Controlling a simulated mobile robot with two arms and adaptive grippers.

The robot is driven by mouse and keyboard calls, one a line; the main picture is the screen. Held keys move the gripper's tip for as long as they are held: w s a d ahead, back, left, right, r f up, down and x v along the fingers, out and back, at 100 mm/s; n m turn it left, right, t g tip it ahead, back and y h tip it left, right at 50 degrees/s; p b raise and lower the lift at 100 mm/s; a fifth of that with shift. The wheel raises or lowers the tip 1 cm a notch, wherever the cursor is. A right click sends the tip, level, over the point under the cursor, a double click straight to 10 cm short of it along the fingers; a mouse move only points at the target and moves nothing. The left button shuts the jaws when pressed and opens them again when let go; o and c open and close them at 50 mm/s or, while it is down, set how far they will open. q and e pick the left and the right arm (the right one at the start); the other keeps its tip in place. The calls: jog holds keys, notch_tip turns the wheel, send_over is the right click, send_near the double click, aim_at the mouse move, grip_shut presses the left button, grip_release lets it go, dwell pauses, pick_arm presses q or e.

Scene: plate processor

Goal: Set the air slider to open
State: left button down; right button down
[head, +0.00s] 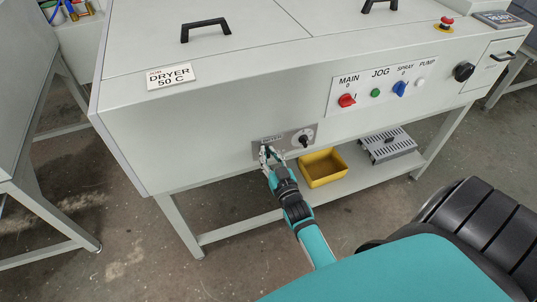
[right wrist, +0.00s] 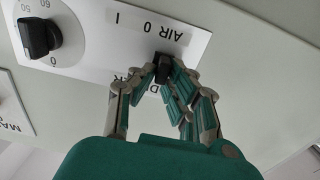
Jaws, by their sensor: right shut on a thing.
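The air slider (right wrist: 163,68) is a small black knob on a light plate (right wrist: 100,40) marked "AIR 0 I", seen upside down in the right wrist view. My right gripper (right wrist: 162,76) is shut on the slider knob, with a finger on either side of it. In the head view the same plate (head: 298,136) sits low on the front of the grey machine, and my right gripper (head: 267,153) reaches its left part. The fingers partly hide the slider and its slot, so I cannot tell its exact position. My left gripper is not in view.
A black rotary knob (right wrist: 39,37) is beside the slider on the same plate. Higher right is a panel with red (head: 347,100), green and blue controls. A yellow bin (head: 324,168) and a grey slotted box (head: 388,146) rest on the shelf below.

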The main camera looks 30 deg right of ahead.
jog(key=d, duration=0.2)
jog(key=s+d, duration=0.1)
jog(key=d, duration=0.2)
jog(key=shift+s+d+p, duration=0.1)
jog(key=shift+p, duration=0.25)
jog(key=shift+r, duration=0.1)
jog(key=c, duration=1.4)
grip_release()
jog(key=shift+d, duration=0.1)
jog(key=shift+o, duration=0.2)
send_near(281, 143)
jog(key=v, duration=0.5)
jog(key=shift+s+r, duration=0.15)
jog(key=shift+s, duration=0.05)
